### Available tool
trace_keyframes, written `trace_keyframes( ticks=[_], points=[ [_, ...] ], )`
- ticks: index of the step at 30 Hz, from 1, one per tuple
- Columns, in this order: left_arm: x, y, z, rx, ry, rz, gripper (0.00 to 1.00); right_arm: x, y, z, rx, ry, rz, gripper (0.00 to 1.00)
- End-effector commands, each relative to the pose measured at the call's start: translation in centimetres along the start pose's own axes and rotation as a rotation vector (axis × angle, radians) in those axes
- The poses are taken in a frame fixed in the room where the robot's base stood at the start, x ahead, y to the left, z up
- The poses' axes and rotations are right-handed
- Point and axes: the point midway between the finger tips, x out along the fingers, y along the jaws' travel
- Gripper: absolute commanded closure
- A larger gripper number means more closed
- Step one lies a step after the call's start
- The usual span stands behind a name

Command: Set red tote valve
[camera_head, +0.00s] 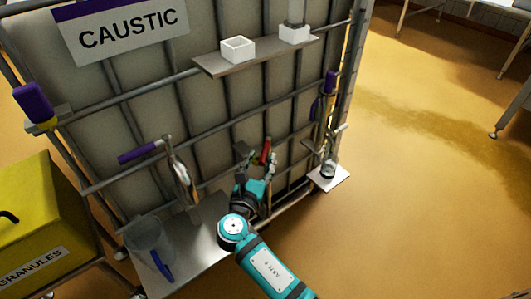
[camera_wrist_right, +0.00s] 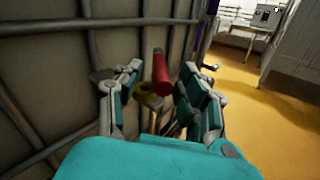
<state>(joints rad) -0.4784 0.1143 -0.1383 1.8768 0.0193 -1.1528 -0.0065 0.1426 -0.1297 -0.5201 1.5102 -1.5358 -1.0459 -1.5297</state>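The red valve handle (camera_head: 265,152) is low on the front of the caged white tote (camera_head: 225,115) labelled CAUSTIC. In the right wrist view the red handle (camera_wrist_right: 161,72) stands up between my fingers, with a brass-coloured valve part (camera_wrist_right: 148,95) beside it. My right gripper (camera_head: 256,165) is open around the handle, and its fingertips (camera_wrist_right: 160,82) show a gap on both sides of the red grip. I cannot tell whether either finger touches it. My left gripper is not in view.
A shelf (camera_head: 215,67) with a white square cup (camera_head: 238,49) is above. A clear beaker (camera_head: 145,238) and blue pen-like item (camera_head: 162,265) are on the lower tray (camera_head: 200,250). A yellow GRANULES bin (camera_head: 40,220) stands left.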

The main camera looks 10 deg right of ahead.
Motion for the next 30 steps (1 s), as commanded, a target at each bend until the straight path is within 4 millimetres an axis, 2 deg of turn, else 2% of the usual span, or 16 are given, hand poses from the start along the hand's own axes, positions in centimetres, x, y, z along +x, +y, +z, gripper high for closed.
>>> trace_keyframes(
  ticks=[1,6,12,17,24,28,30],
  points=[
    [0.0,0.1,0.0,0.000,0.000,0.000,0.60,-1.3,0.0,-0.1,0.001,0.003,0.002,0.60],
    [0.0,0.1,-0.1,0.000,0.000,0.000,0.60,-4.9,-0.2,-0.1,0.002,0.004,0.000,0.60],
    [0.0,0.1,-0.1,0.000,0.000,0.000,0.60,-7.6,-0.3,0.1,0.001,0.002,-0.001,0.60],
    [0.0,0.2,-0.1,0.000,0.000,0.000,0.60,-8.3,-0.3,0.2,0.002,0.001,-0.002,0.60],
    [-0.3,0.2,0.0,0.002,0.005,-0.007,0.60,-8.4,-0.3,0.2,0.002,0.000,-0.002,0.61],
    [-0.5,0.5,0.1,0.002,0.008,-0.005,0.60,-8.0,-0.9,-0.4,0.052,0.019,0.000,0.78],
    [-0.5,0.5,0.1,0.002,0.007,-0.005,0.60,-7.5,-2.0,-1.6,0.157,0.061,0.003,0.87]
  ],
)
